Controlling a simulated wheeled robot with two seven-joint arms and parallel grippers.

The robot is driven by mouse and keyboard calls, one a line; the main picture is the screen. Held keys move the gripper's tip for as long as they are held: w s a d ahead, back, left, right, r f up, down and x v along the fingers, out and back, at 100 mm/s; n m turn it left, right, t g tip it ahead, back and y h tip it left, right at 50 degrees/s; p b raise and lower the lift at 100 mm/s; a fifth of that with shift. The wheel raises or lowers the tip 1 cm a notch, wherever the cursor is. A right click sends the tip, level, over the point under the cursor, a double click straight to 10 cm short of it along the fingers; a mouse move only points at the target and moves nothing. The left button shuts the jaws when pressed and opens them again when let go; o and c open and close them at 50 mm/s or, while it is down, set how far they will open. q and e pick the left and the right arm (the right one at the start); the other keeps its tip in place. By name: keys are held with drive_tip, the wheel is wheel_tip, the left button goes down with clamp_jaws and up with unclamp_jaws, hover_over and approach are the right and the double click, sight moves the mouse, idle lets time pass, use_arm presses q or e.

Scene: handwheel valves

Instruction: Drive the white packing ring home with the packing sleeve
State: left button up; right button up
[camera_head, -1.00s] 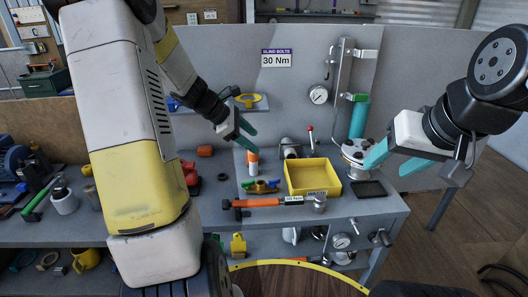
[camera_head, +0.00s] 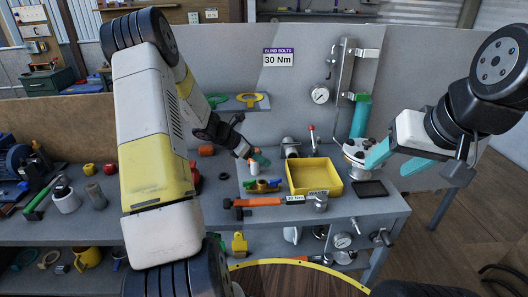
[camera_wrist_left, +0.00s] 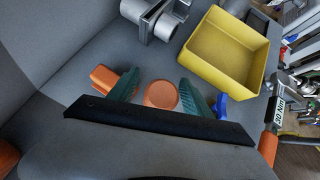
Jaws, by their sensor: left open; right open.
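A white upright cylinder with an orange top (camera_head: 254,169) stands on the bench; I cannot tell whether it is the packing sleeve. My left gripper (camera_head: 258,160) is lowered around its upper end. In the left wrist view the round orange top (camera_wrist_left: 161,94) lies between the two teal fingers, which are open with gaps on both sides. A silver flanged valve body (camera_head: 360,150) with bolts stands at the bench's right end. My right gripper (camera_head: 398,161) is open and empty to its right. I cannot make out the white packing ring.
A yellow bin (camera_head: 315,176) stands right of the cylinder. A dark tray (camera_head: 370,188) is below the flanged valve.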

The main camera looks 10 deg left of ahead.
use_arm(q)
drive_tip(key=shift+d, duration=0.1)
drive_tip(key=c, duration=1.2)
clamp_jaws()
drive_tip(key=shift+r, duration=0.2)
drive_tip(key=s+a+r, duration=0.2)
drive_tip(key=s+a, duration=0.2)
drive_tip(key=s, duration=0.3)
drive_tip(key=s+a+r, duration=0.2)
drive_tip(key=s+a, duration=0.2)
drive_tip(key=s, duration=0.3)
drive_tip(key=shift+r, duration=0.25)
drive_tip(key=shift+o, duration=2.3)
unclamp_jaws()
clamp_jaws()
